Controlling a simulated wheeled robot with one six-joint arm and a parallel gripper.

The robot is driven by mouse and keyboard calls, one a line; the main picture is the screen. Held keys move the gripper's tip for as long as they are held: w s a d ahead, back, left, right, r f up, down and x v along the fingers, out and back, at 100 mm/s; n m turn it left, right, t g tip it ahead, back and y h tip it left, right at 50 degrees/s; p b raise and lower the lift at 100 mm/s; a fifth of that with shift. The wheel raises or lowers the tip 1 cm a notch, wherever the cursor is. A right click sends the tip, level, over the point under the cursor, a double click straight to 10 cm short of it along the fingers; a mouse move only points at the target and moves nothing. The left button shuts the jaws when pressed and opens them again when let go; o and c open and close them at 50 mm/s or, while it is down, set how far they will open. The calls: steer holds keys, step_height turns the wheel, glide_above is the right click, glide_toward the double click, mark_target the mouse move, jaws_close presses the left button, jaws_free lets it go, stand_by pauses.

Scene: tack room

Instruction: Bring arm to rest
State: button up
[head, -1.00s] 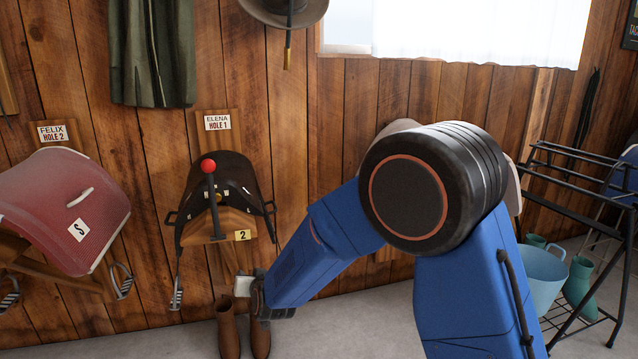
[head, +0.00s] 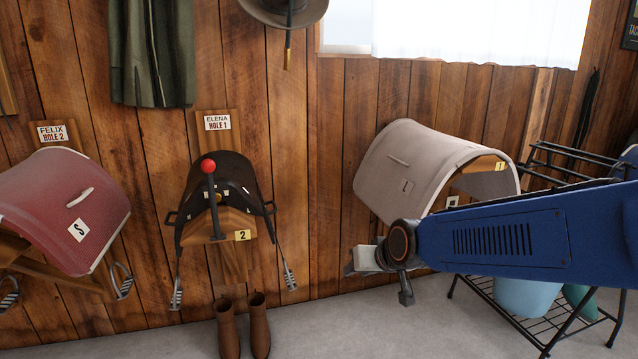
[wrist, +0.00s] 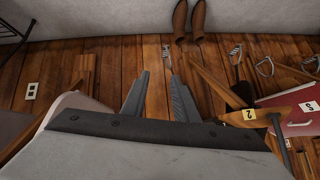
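My blue arm (head: 520,240) comes in from the right edge in the head view and reaches left. My gripper (wrist: 157,90) shows its two dark fingers in the wrist view, spread apart with nothing between them. In the head view the end of the arm is in front of the pale covered saddle on the wall (head: 425,165), at about its lower left. The fingers themselves are hard to make out there.
A dark saddle (head: 222,190) and a red covered saddle (head: 65,205) hang on the wood wall to the left. Brown boots (head: 243,325) stand on the floor. A black rack (head: 530,325) with a blue bucket (head: 522,297) is at right, partly behind my arm.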

steer(key=s+d+m+g+h, duration=0.1)
steer(key=s+d, duration=0.8)
steer(key=s, duration=0.4)
steer(key=s+d+f+g+h, duration=0.1)
steer(key=s+d+g+h, duration=0.1)
steer(key=s+d, duration=0.8)
steer(key=s, duration=0.3)
steer(key=shift+s+f+m+h, duration=0.2)
steer(key=shift+s+m+h, duration=0.1)
steer(key=shift+s+m, duration=0.1)
steer(key=shift+d, duration=0.1)
